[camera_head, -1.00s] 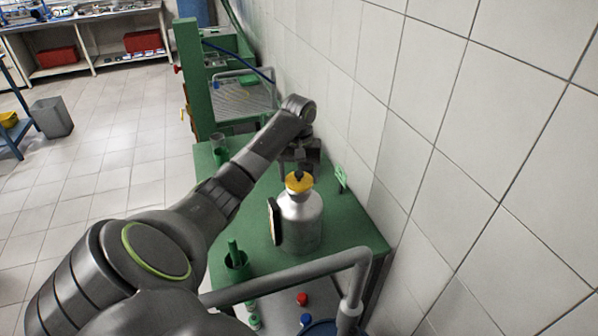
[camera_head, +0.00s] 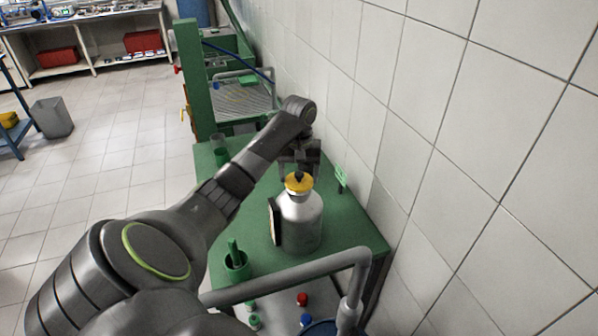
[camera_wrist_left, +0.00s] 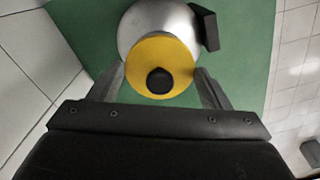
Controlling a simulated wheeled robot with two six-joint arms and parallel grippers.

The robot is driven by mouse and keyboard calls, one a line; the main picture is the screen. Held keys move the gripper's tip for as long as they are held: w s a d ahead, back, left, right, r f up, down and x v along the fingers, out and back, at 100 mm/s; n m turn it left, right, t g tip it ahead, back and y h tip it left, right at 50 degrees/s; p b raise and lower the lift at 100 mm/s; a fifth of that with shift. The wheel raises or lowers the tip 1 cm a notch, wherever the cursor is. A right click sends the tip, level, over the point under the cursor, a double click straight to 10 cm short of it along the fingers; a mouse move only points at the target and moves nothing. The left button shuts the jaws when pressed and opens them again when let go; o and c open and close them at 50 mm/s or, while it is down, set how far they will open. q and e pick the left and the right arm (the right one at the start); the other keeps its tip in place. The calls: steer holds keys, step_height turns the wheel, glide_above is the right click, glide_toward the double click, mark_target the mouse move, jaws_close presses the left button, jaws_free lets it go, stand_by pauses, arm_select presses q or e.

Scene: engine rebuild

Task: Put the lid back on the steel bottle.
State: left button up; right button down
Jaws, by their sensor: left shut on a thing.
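The steel bottle (camera_head: 301,222) stands upright on the green table (camera_head: 350,240). The yellow lid (camera_head: 299,182) with a black knob is at the top of the bottle. In the left wrist view the lid (camera_wrist_left: 160,65) lies between the fingertips of my left gripper (camera_wrist_left: 160,76), with the silver bottle (camera_wrist_left: 150,22) behind it. My left gripper (camera_head: 299,168) is shut on the lid from the far side. I cannot tell if the lid is seated on the neck or just above it. My right gripper is not in view.
A dark flat block (camera_head: 275,222) stands against the bottle's left side. A green cup (camera_head: 237,266) is at the table's front left, a small green stand (camera_head: 341,179) at the right. A grey rail (camera_head: 290,275) crosses in front. The tiled wall is close on the right.

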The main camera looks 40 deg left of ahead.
arm_select(q)
steer(key=shift+f, duration=0.1)
stand_by(0.5)
steer(key=o, duration=1)
steer(key=shift+o, duration=0.6)
jaws_close()
stand_by(0.5)
steer(key=shift+s+f, duration=0.15)
stand_by(0.7)
